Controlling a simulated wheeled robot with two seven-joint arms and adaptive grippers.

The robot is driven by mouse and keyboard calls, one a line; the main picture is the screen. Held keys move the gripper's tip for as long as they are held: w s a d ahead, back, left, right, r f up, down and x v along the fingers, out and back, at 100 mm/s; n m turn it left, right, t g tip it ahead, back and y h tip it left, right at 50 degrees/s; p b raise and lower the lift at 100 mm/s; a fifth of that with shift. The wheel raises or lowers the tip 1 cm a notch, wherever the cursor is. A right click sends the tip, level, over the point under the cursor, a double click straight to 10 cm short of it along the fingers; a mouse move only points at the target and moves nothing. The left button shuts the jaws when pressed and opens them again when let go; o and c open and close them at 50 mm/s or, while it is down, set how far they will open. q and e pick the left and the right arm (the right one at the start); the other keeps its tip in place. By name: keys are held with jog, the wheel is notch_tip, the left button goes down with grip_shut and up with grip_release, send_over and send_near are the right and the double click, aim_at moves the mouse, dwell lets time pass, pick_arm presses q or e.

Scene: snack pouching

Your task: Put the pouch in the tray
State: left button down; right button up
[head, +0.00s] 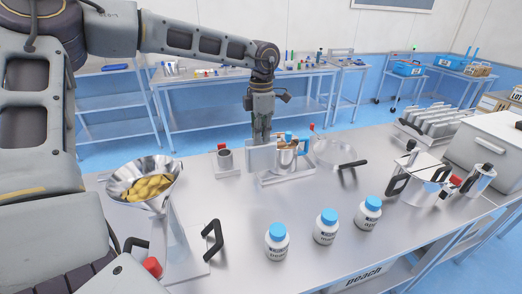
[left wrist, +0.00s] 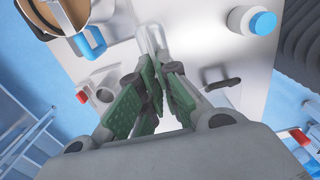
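My left gripper (head: 262,138) points down above the middle of the metal table, its green-padded fingers (left wrist: 161,68) close together in the left wrist view. A flat pale grey panel, which looks like the pouch (head: 262,157), hangs upright below it; a pale, shiny piece of it shows past the fingertips in the left wrist view (left wrist: 150,38). The pinch point is partly hidden by the fingers. A low tray-like rack (head: 408,129) with several upright grey slabs stands at the back right. The gripper is well left of the rack. My right gripper is not in view.
A funnel (head: 169,169) with yellow snacks stands front left. Behind the pouch are a pot with a blue handle (head: 302,147) and a pan (head: 334,153). Bottles with blue caps (head: 326,227) line the front. A black-handled pot (head: 420,190) and white box (head: 490,147) are at right.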

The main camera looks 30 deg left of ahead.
pick_arm(q)
jog(key=shift+r, duration=2.4)
